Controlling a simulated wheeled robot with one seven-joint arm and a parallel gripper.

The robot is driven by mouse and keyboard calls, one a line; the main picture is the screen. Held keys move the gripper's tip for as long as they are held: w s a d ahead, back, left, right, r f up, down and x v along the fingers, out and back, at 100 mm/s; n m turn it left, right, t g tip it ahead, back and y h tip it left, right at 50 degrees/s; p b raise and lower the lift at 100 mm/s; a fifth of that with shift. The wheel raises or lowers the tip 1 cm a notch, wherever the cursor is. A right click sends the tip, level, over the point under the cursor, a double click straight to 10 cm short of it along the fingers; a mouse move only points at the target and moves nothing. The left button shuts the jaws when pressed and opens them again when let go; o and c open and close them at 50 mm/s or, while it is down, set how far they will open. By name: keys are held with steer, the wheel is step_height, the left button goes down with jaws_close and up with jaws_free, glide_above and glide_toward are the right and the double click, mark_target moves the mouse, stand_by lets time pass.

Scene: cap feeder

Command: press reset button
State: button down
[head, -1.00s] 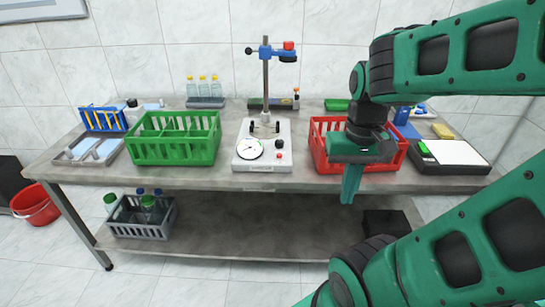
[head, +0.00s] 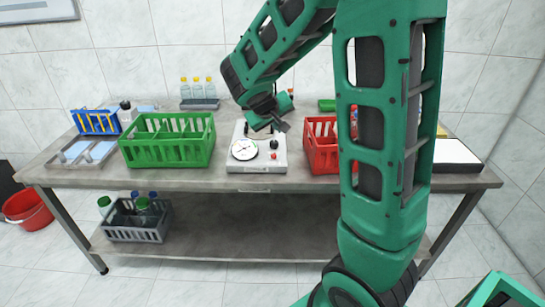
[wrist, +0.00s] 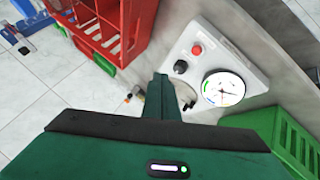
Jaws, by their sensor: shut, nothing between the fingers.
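The white device (head: 245,170) stands on the bench between two crates, with a round dial (head: 243,150) on its front. A small red button (head: 274,157) sits on its panel below a black knob (head: 274,144). The wrist view shows the red button (wrist: 197,49), the black knob (wrist: 180,67) and the dial (wrist: 223,88) clearly. My gripper (head: 283,126) is over the device, behind the knob in the head view. In the wrist view my gripper (wrist: 161,77) is shut and empty, near the knob and apart from the red button.
A green crate (head: 165,157) stands left of the device and a red crate (head: 322,159) right of it, partly hidden by my arm. Several bottles (head: 197,86) stand at the back. The bench's front edge (head: 215,184) is clear before the device.

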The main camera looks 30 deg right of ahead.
mark_target(274, 156)
steer(key=shift+w+a+n+t, duration=0.15)
steer(key=shift+w+a, duration=0.1)
steer(key=shift+w, duration=0.3)
steer(key=shift+w+a+n+t, duration=0.15)
steer(key=shift+w+a, duration=0.05)
steer(key=shift+w, duration=0.35)
steer(key=shift+f, duration=0.15)
steer(key=shift+f, duration=4.3)
steer(key=shift+f, duration=0.15)
steer(key=shift+f, duration=0.2)
steer(key=shift+f, duration=0.45)
steer(key=shift+r, duration=0.9)
